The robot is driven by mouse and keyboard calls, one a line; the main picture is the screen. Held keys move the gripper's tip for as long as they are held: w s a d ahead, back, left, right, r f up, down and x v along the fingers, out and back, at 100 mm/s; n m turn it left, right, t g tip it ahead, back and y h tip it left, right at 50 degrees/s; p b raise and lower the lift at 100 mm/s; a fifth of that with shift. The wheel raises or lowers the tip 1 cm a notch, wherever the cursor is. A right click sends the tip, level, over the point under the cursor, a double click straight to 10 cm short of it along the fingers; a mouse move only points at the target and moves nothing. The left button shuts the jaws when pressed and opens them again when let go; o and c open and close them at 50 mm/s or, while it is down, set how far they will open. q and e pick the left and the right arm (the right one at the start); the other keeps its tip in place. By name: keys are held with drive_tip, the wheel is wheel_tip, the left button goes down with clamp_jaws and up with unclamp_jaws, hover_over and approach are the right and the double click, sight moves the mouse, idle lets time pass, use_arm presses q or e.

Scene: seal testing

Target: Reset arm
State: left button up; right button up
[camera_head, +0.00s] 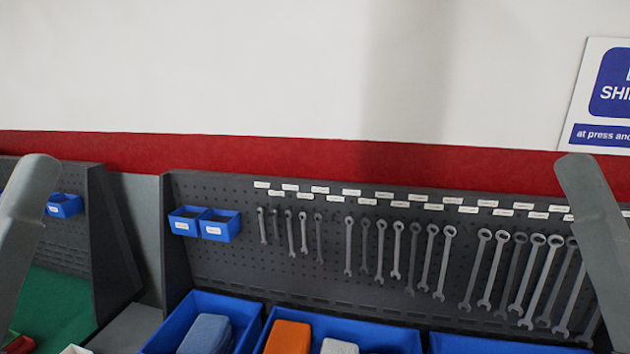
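Neither gripper shows in the head view. A grey rounded link of my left arm rises along the left edge, and a similar link of my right arm rises along the right edge. Their lower parts run out of the picture. What the grippers hold, if anything, is hidden from this view.
A dark pegboard (270,258) carries a row of wrenches (396,250), labels and small blue bins (205,224). Below are blue trays (255,335) holding a blue-grey block (205,335), an orange block (288,338) and a pale block (339,347). A sign (600,95) hangs upper right.

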use_arm(q)
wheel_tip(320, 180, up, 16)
drive_tip(key=p, duration=1.2)
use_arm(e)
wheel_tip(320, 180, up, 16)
use_arm(q)
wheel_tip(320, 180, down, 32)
drive_tip(key=b, duration=3.2)
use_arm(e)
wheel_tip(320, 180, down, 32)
use_arm(q)
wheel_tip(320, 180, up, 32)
drive_tip(key=p, duration=3.2)
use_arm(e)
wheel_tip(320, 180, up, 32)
